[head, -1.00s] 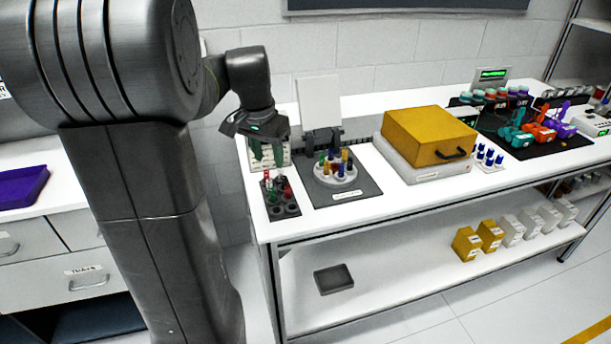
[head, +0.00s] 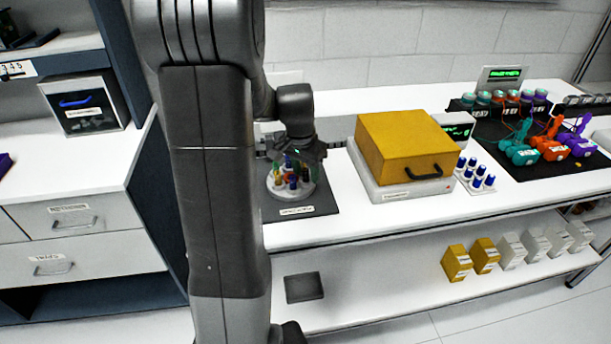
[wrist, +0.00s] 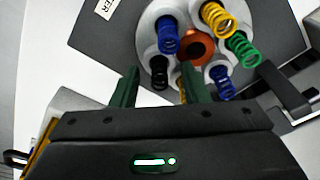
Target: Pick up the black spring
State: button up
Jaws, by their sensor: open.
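The black spring (wrist: 158,72) stands in the round grey holder (wrist: 207,11) in the wrist view, near the bottom of the ring beside a blue spring (wrist: 168,36). My gripper (wrist: 158,69) is open, with its two green fingers on either side of the black spring in that view. I cannot tell how far above the spring the fingertips are. In the head view my gripper (head: 299,162) is over the holder (head: 291,194), and the black spring cannot be made out there.
Yellow (wrist: 216,18) and green (wrist: 243,47) springs and another blue spring (wrist: 222,82) stand close by in the holder. A yellow box (head: 405,147) stands on the bench to the right. Small robot arm models (head: 550,146) stand farther right.

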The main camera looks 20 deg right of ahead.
jog(key=shift+c, duration=0.4)
grip_shut()
jog(key=shift+r, duration=0.15)
